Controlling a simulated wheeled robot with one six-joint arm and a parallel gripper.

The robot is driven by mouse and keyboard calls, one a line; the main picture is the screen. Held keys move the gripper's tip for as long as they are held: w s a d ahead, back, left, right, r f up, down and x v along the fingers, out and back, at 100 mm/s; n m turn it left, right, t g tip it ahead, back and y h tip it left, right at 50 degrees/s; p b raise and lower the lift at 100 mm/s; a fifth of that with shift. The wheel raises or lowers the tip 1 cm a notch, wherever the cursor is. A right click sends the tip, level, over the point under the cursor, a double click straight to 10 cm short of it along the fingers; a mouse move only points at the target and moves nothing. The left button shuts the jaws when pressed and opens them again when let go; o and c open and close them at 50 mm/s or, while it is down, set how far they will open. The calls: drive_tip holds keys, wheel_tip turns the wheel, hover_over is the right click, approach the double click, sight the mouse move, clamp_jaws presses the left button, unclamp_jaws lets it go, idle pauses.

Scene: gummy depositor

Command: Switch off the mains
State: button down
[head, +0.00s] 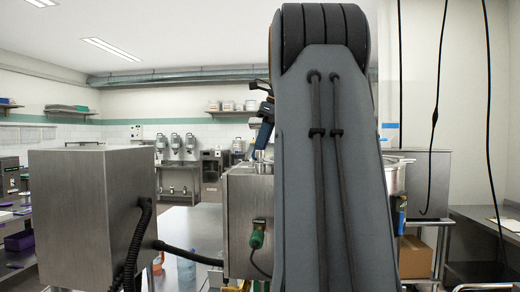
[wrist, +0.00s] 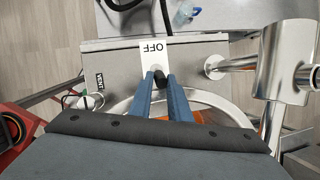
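A grey metal box (wrist: 115,62) carries a white plate marked OFF (wrist: 152,48), upside down in the wrist view. A short black switch lever (wrist: 159,78) stands at the plate, its lower part partly hidden by my fingers. My gripper (wrist: 161,80) has its two blue fingers apart, one on each side of the lever; I cannot tell whether they touch it. In the head view my gripper (head: 262,128) shows partly, above a steel box (head: 250,200) and left of my arm. The switch is not visible there.
A label reading VENT (wrist: 99,81) sits left on the box. A steel pipe fitting (wrist: 285,65) rises close on the right, beside a round metal rim. A large steel cabinet (head: 90,215) with a black hose stands left in the head view. Cables hang at the right.

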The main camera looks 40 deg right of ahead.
drive_tip(key=w+g+h, duration=0.1)
drive_tip(key=w+a+g+h, duration=0.1)
drive_tip(key=g, duration=0.1)
drive_tip(key=shift+a+r, duration=0.25)
drive_tip(key=shift+r, duration=0.05)
drive_tip(key=g+h, duration=0.1)
drive_tip(key=w+a+g+h, duration=0.1)
drive_tip(key=g, duration=0.1)
drive_tip(key=shift+w+a+f+n+h, duration=0.15)
drive_tip(key=shift+w+n+h, duration=0.15)
drive_tip(key=shift+n+h, duration=0.1)
drive_tip(key=shift+w+a+f+g+h, duration=0.2)
drive_tip(key=shift+w+a+g+h, duration=0.15)
drive_tip(key=shift+g+h, duration=0.45)
drive_tip(key=c, duration=1.7)
unclamp_jaws()
drive_tip(key=shift+o, duration=0.2)
